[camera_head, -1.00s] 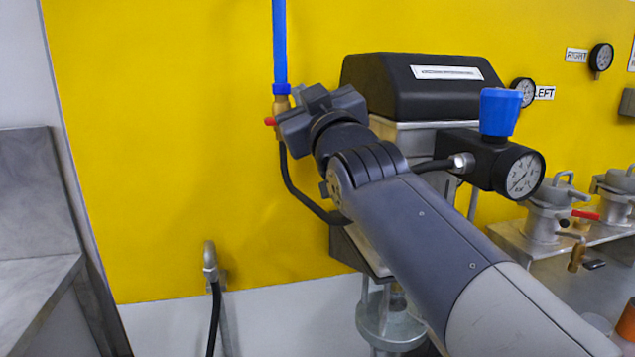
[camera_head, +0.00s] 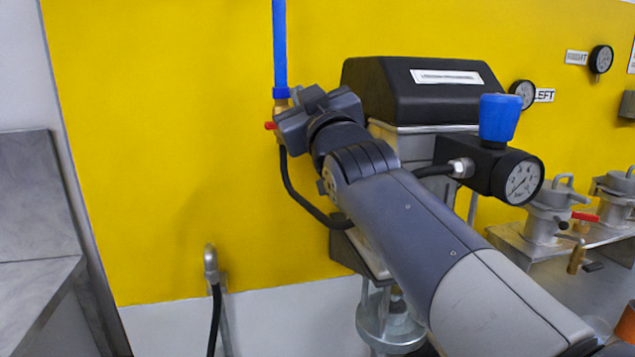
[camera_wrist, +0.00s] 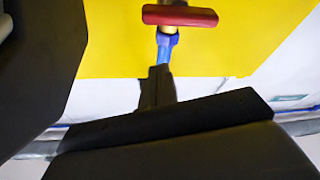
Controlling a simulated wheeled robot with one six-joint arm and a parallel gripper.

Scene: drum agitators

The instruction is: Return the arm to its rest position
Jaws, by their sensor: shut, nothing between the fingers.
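My arm, a grey and dark segmented one, reaches from the lower right up to the left in the head view. My gripper (camera_head: 305,115) is at its far end, in front of the yellow wall by the blue pipe (camera_head: 280,45). Its fingers are hard to make out there. In the wrist view, the dark narrow fingers (camera_wrist: 157,78) appear together and empty. A red valve handle (camera_wrist: 180,15) shows beyond them, with a blue piece below it. In the head view the red handle (camera_head: 270,126) peeks out left of my gripper, which hides most of the valve.
A black-topped agitator housing (camera_head: 425,88) stands close behind my arm. A regulator with a blue knob (camera_head: 499,118) and round gauge (camera_head: 522,182) is to its right. A black hose (camera_head: 293,185) loops below my gripper. The yellow wall at left is clear above a wall hose fitting (camera_head: 211,264).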

